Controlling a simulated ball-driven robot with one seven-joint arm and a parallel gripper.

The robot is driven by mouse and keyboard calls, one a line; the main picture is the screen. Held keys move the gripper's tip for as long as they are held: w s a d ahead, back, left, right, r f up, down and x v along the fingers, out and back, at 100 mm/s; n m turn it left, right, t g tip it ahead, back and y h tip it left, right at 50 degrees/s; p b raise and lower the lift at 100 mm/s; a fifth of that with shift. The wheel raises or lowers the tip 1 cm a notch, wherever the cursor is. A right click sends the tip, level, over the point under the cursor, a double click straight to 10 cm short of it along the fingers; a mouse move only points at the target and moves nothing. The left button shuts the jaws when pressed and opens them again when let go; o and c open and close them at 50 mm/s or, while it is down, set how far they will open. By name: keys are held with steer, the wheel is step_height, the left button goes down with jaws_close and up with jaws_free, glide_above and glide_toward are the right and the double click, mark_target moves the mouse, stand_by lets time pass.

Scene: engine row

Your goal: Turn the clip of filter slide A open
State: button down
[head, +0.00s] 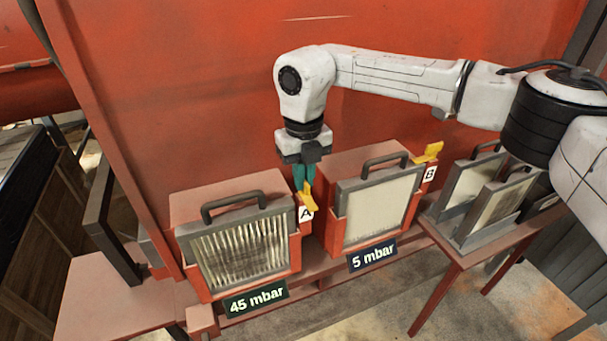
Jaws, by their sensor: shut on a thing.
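Filter slide A (240,252) is a pleated, dirty-looking panel in a grey frame with a dark handle (233,204), seated in a red housing above a "45 mbar" sign. Its yellow clip (309,199) is at the housing's upper right, by the "A" label. My gripper (305,184) points down from above with its teal fingers shut on this clip. The clip slants downward to the right. The fingers hide its upper part.
Filter slide B (376,208) sits to the right above a "5 mbar" sign, with its own yellow clip (429,152). Spare filter panels (497,210) stand in a rack on a table at right. A red wall (200,90) rises close behind. A low red stand (115,295) is at left.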

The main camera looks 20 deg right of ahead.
stand_by(0.3)
steer(key=c, duration=1.2)
jaws_free()
step_height(320, 180, up, 11)
steer(key=shift+f+b, duration=0.1)
steer(key=shift+b, duration=0.55)
